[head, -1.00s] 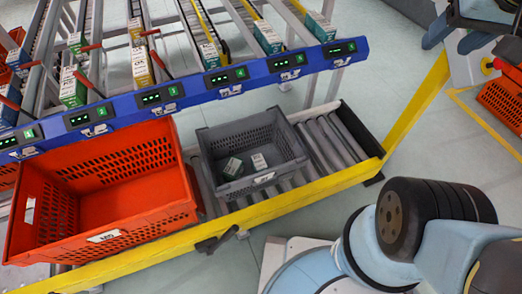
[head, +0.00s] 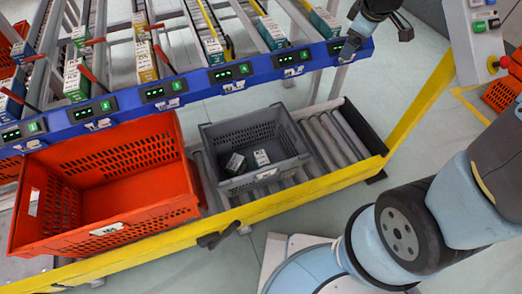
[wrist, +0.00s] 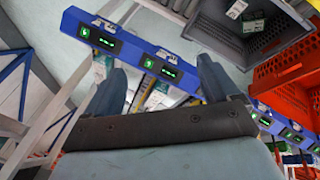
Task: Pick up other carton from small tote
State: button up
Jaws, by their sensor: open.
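The small grey tote (head: 290,167) stands on the roller conveyor, right of the big orange tote. Two small cartons lie inside it: a left carton (head: 236,163) and a right carton (head: 261,157), close together but apart. In the wrist view the grey tote (wrist: 282,38) is at the top right, with one carton (wrist: 237,9) at the upper edge and another (wrist: 254,25) below it. My gripper (wrist: 161,85) is open, its two fingers wide apart with nothing held between them. In the head view its end of the arm is at the top right, by the blue rail, away from the tote.
The big orange tote (head: 190,214) looks empty. A blue rail (head: 190,90) with green displays runs above both totes, below sloping flow lanes holding several cartons. A yellow beam (head: 290,205) edges the conveyor. Bare rollers (head: 335,138) lie right of the grey tote.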

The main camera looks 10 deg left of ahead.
jog(key=w+a+f+n, duration=0.4)
jog(key=a+f+n, duration=0.4)
jog(key=f, duration=0.4)
jog(key=n+g+y, duration=0.1)
jog(key=n, duration=2)
send_near(262, 159)
jog(key=shift+y, duration=0.3)
jog(key=x, duration=0.7)
jog(key=shift+w+d+f, duration=0.15)
jog(key=shift+f, duration=0.2)
jog(key=shift+x, duration=2.8)
jog(key=shift+w, duration=0.1)
jog(key=c, duration=1.2)
jog(key=shift+r, duration=0.1)
